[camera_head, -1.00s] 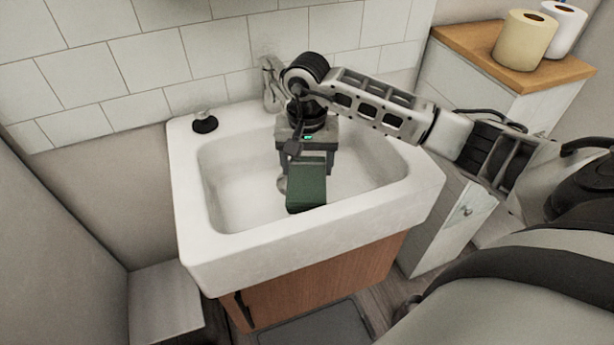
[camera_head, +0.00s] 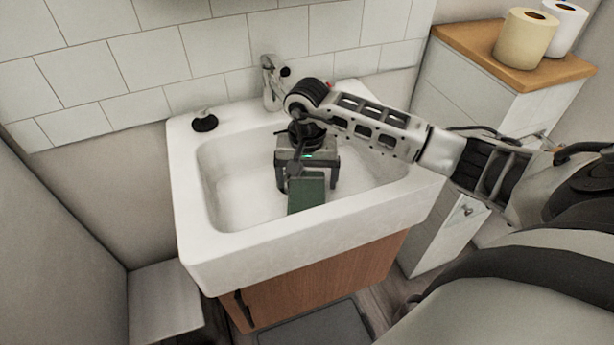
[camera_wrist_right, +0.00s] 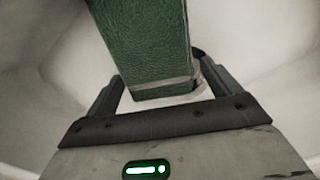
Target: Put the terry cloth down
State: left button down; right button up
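The terry cloth (camera_head: 307,192) is a dark green block-like shape inside the sink basin, toward its front wall. My right gripper (camera_head: 308,178) is over the sink, pointing down, with its fingers apart on either side of the cloth. In the right wrist view, the cloth (camera_wrist_right: 148,45) stretches away between the spread fingers (camera_wrist_right: 160,88), with gaps showing beside it. A light band crosses its near end. The front rim hides the cloth's lower end, so I cannot tell how it rests on the basin floor. My left gripper is not in view.
The white sink (camera_head: 250,244) stands against the tiled wall, with a faucet (camera_head: 270,83) at the back and a black stopper (camera_head: 204,122) on the back-left corner. A wood-topped cabinet (camera_head: 482,62) with paper rolls (camera_head: 524,38) stands right. The basin's left side is clear.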

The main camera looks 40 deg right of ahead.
jog(key=shift+r, duration=0.15)
notch_tip(320, 180, up, 12)
dwell(0.5)
dwell(0.4)
